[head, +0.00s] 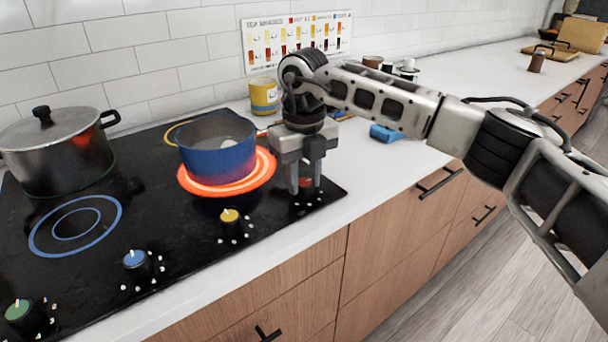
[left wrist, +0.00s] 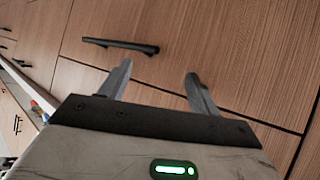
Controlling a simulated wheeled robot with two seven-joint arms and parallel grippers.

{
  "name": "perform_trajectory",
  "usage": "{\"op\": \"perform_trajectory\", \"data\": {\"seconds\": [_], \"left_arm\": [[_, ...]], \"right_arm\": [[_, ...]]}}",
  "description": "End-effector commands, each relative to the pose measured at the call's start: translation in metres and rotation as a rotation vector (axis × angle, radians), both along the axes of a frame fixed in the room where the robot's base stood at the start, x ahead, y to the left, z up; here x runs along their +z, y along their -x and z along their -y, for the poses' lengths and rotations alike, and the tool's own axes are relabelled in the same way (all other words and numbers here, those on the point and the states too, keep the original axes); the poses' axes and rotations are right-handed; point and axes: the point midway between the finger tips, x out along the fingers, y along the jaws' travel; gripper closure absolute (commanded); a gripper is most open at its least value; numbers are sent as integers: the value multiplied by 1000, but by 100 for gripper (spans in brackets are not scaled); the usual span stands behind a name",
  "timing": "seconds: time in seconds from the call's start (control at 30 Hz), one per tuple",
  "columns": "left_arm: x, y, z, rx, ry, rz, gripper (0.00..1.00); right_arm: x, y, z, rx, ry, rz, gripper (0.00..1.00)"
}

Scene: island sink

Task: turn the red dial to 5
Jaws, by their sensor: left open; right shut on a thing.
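The red dial (head: 306,183) is at the right end of the row of dials along the cooktop's front edge. My right gripper (head: 306,188) points down over it and is shut on it, with a finger on either side. The fingers and gripper body hide most of the dial, so I cannot read its setting. A burner ring (head: 268,165) glows orange-red under a blue pot (head: 217,148). My left gripper (left wrist: 158,85) shows only in the left wrist view, open and empty in front of wooden cabinet fronts.
A yellow dial (head: 230,217), a blue dial (head: 135,260) and a green dial (head: 19,312) stand along the cooktop (head: 185,235). A lidded steel pot (head: 58,155) is at the left. A yellow can (head: 264,97) and a blue item (head: 386,133) are on the counter.

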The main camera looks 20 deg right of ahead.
Motion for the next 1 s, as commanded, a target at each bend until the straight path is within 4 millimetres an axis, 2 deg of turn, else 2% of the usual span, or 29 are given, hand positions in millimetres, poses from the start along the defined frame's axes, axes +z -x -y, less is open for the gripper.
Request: {"op": "perform_trajectory", "data": {"seconds": [1.0], "left_arm": [[2,2,-1,-4,-13,-10,38]], "right_arm": [[2,-1,0,-966,0,3,92]]}}
